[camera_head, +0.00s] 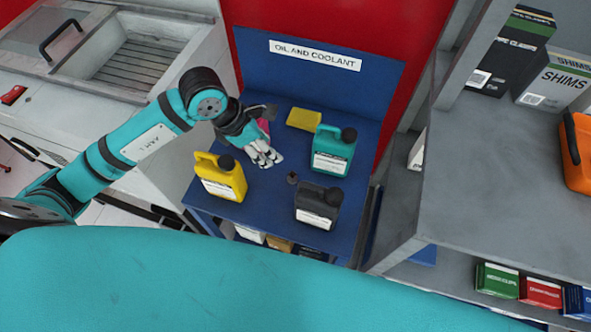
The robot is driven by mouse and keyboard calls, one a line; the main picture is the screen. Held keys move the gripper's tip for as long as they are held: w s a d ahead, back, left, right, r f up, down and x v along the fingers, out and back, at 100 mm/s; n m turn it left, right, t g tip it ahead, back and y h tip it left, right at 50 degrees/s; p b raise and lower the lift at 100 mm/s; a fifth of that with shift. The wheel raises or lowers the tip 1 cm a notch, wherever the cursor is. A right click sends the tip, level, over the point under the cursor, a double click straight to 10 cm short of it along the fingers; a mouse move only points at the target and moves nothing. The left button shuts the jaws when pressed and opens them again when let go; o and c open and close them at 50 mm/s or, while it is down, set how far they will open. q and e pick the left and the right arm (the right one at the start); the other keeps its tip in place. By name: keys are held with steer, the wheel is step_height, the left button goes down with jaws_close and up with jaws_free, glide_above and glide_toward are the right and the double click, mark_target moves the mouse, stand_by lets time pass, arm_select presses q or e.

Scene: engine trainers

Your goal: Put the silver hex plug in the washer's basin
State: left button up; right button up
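The washer's basin (124,63) is a grey sink with a slatted floor, set in the white washer at the upper left. Its lid with a dark handle stands at the far left. My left gripper (269,160) points down over the blue oil and coolant stand, between the yellow jug and the teal jug. Its pale fingers are close together, and I cannot tell whether they hold anything. I cannot make out the silver hex plug; it may be hidden by the fingers. My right gripper is not in view.
On the blue stand (262,190) are a yellow jug (219,178), a teal jug (333,152), a black jug (317,207) and a yellow block (304,119). Something pink shows behind my gripper. Grey shelves (480,180) with boxes stand at right.

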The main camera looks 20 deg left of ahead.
arm_select(q)
glide_toward(292, 175)
steer(key=shift+w+d+f+p, duration=0.15)
steer(key=shift+w+d+f, duration=0.25)
steer(key=shift+f, duration=0.15)
steer(key=shift+w+d+f+p, duration=0.15)
steer(key=shift+w+d+f, duration=0.1)
steer(key=shift+d+f, duration=0.25)
steer(key=shift+w+f, duration=0.1)
steer(key=shift+f, duration=0.3)
steer(key=shift+d+f, duration=0.1)
steer(key=shift+f, duration=0.3)
steer(key=x, duration=0.3)
steer(key=shift+s+f, duration=0.25)
steer(key=shift+f, duration=0.2)
steer(key=shift+w+f, duration=0.15)
steer(key=shift+f, duration=0.35)
steer(key=shift+c, duration=0.8)
jaws_close()
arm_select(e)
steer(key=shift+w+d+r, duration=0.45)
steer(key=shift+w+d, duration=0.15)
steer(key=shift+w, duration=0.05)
